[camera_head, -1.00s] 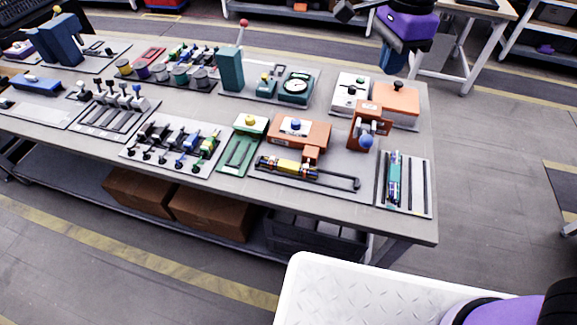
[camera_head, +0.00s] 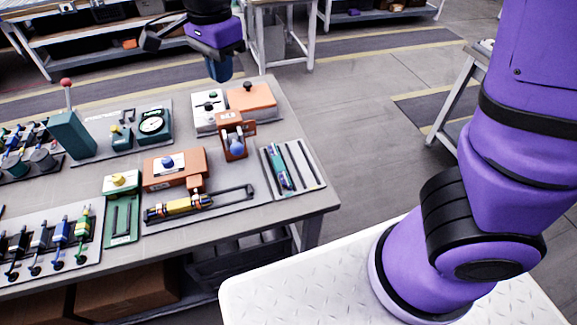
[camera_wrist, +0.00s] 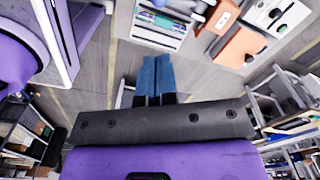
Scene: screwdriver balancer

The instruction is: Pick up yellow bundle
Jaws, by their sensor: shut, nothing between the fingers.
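The yellow bundle (camera_head: 180,206) lies in a dark holder at the front of the bench, below an orange block. It is yellow with dark ends. I do not make it out in the wrist view. My gripper (camera_head: 220,70) hangs at the back of the bench, beyond the white and orange boxes, well apart from the bundle. Its blue fingers (camera_wrist: 155,82) are together and empty in the wrist view.
A teal bundle (camera_head: 279,169) lies in a slotted tray at the bench's right end. An orange clamp with a blue knob (camera_head: 236,146) stands behind the yellow bundle's holder. A green fixture (camera_head: 121,216) is to its left.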

